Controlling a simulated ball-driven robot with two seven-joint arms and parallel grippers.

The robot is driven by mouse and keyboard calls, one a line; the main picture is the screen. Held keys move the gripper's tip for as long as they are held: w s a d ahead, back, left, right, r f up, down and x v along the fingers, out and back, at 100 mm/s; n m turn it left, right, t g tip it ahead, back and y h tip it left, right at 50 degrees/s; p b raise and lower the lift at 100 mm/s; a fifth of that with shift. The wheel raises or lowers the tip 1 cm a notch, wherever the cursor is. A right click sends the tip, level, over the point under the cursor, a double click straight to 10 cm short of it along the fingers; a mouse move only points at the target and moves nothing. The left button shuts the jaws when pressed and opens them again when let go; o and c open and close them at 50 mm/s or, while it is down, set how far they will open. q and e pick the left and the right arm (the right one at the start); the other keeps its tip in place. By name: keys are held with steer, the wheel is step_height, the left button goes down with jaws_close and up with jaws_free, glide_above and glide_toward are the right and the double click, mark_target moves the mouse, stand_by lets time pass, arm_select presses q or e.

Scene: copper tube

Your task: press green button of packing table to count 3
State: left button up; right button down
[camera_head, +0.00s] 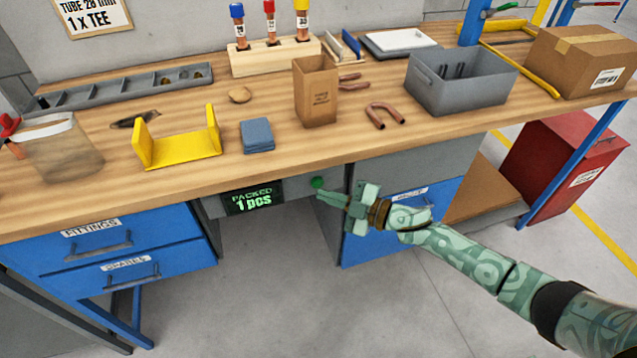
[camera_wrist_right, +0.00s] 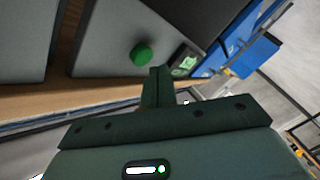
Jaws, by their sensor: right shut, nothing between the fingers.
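The green button (camera_head: 317,183) sits on the grey panel under the packing table's (camera_head: 270,171) front edge. To its left a display (camera_head: 253,198) reads "PACKED 1 pcs". My right gripper (camera_head: 330,196) is shut and empty, its tips just right of and slightly below the button in the head view. In the right wrist view the green button (camera_wrist_right: 141,54) shows just beyond and left of my shut fingertips (camera_wrist_right: 158,72). Whether the tips touch it I cannot tell; in the wrist view they look slightly apart. My left gripper is not in view.
On the table stand a brown paper bag (camera_head: 316,92), a grey bin (camera_head: 461,82), a yellow holder (camera_head: 178,146), blue cards (camera_head: 257,135) and a bent copper tube (camera_head: 384,115). Blue drawers (camera_head: 110,249) flank the panel on both sides. Open floor lies in front.

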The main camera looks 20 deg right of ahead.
steer(key=s+p, duration=0.2)
steer(key=s, duration=0.3)
stand_by(0.4)
stand_by(2.4)
